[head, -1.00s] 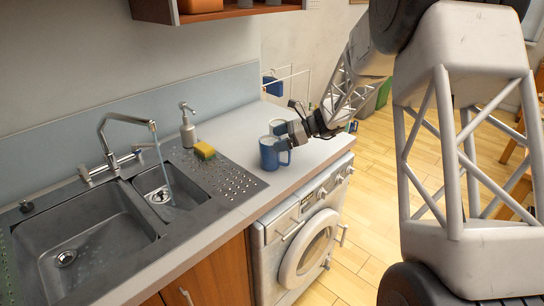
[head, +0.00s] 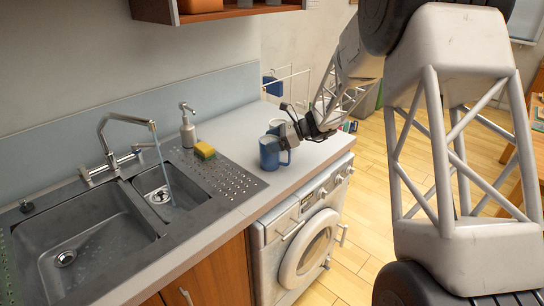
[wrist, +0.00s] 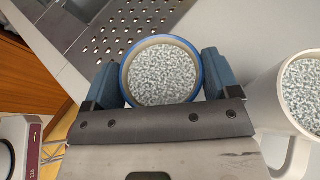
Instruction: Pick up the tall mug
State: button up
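Two mugs stand on the worktop beyond the sink. The blue mug (head: 269,154) is in front, with its handle to the right; a pale mug (head: 275,124) is partly hidden behind it. I cannot tell which is taller. My gripper (head: 287,137) is at the blue mug's upper right. In the wrist view my gripper's fingers (wrist: 160,82) lie on either side of the blue mug's round rim (wrist: 124,82). Whether they press on it is unclear. The pale mug (wrist: 267,100) stands to the right, apart from the fingers.
A sink (head: 82,222) with a running tap is at the left. A soap bottle (head: 188,128) and a sponge (head: 205,150) are by the worktop's back. A washing machine (head: 303,235) is below the worktop. Bare worktop (head: 235,130) lies left of the mugs.

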jog(key=c, duration=0.9)
jog(key=shift+r, duration=0.15)
jog(key=s+d+r, duration=0.1)
jog(key=s, duration=0.4)
jog(key=s+d+r, duration=0.1)
jog(key=s+r, duration=0.1)
jog(key=s, duration=0.3)
jog(key=s+d+r, duration=0.1)
jog(key=s, duration=0.4)
jog(key=shift+s+r, duration=0.3)
jog(key=shift+r, duration=0.05)
